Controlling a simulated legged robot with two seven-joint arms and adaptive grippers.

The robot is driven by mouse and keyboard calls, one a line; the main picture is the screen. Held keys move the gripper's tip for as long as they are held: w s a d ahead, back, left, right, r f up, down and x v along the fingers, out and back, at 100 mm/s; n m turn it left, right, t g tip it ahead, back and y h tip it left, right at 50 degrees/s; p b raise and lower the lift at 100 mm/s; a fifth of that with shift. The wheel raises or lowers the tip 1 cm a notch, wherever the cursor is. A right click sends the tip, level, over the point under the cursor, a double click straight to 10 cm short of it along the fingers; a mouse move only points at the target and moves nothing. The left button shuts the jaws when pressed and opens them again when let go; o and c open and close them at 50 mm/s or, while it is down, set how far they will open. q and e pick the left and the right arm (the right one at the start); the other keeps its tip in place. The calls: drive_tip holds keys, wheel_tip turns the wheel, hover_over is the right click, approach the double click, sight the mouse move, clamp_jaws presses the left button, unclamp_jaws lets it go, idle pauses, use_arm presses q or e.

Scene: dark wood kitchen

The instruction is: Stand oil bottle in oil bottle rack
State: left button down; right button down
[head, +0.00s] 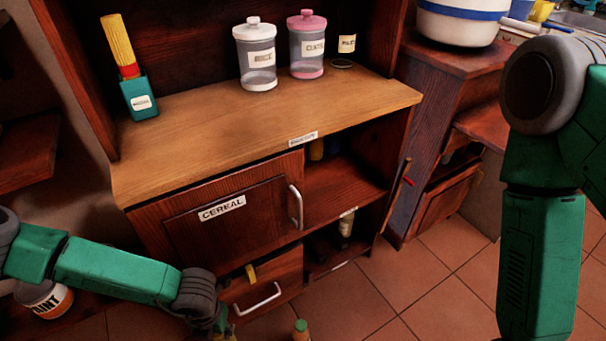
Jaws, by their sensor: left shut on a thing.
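The top of a bottle with a green cap (301,326), which looks like the oil bottle, shows at the bottom edge, upright; its body is cut off. My left gripper (226,326) is just left of it, low in front of the drawer. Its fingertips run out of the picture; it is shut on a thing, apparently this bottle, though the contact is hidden. The low open compartment (322,262) right of the drawer looks like the oil bottle rack; a dark bottle with a pale label (346,223) stands there. My right gripper is below the picture.
A cereal cupboard door (235,208) and a drawer (262,290) with metal handles are beside the open shelves. The counter (230,120) bears jars (257,58) and a pasta holder (140,98). The tiled floor (400,290) in front is clear.

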use_arm(q)
drive_tip(key=w+a+r+m+p, duration=0.1)
drive_tip(key=r+m+p, duration=0.1)
drive_tip(key=r+m, duration=1.4)
drive_tip(key=w+a+r+m+p, duration=0.1)
drive_tip(key=w+r+m+p, duration=0.1)
drive_tip(key=r+m, duration=1.5)
drive_tip(key=shift+w+a+r+m+p, duration=0.3)
drive_tip(key=shift+a+m+p, duration=0.15)
drive_tip(key=shift+m, duration=0.65)
drive_tip(key=shift+d, duration=0.1)
